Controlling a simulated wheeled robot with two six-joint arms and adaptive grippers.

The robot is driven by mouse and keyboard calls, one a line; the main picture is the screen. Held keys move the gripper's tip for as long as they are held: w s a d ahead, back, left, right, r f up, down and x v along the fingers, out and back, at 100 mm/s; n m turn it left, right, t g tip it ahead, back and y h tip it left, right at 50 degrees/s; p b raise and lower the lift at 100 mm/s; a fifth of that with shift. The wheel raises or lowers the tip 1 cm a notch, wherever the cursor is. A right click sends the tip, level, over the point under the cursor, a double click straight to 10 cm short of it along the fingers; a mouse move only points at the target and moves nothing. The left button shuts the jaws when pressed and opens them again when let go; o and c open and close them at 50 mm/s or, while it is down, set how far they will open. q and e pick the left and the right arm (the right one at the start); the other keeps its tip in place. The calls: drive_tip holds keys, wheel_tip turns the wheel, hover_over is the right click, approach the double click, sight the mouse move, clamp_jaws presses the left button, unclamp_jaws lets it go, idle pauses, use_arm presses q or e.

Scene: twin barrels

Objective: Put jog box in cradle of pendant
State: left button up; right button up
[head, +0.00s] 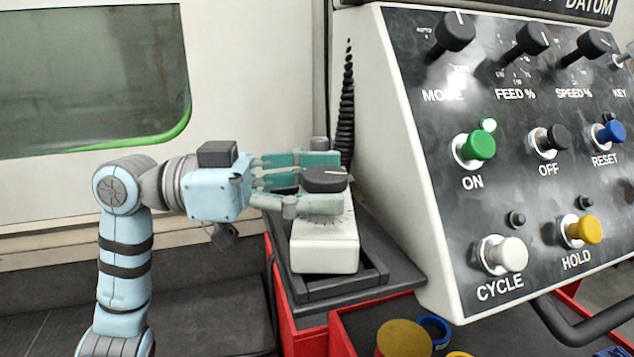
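The jog box (324,248) is a white box with a round black dial (324,180) near its top end. It is at the dark framed tray (355,282) beside the pendant's left side; I cannot tell whether it rests fully down in it. A black coiled cable (346,105) rises behind it. My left gripper (328,181) reaches in from the left, its teal fingers apart, one behind the dial and one across the box in front of it. Whether the fingers press on the box is unclear. My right gripper is not in view. Which part is the cradle is not clear.
The large slanted pendant panel (470,130) with knobs and coloured buttons fills the right side. A black bar handle (590,325) juts out below it. Red units (305,338) stand under the tray, with yellow (403,340) and blue (436,328) round items at the bottom.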

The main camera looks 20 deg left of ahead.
use_arm(q)
drive_tip(key=shift+s+a, duration=0.1)
drive_tip(key=shift+a, duration=0.05)
drive_tip(key=b+v, duration=0.3)
drive_tip(key=v, duration=0.8)
drive_tip(key=shift+a, duration=0.35)
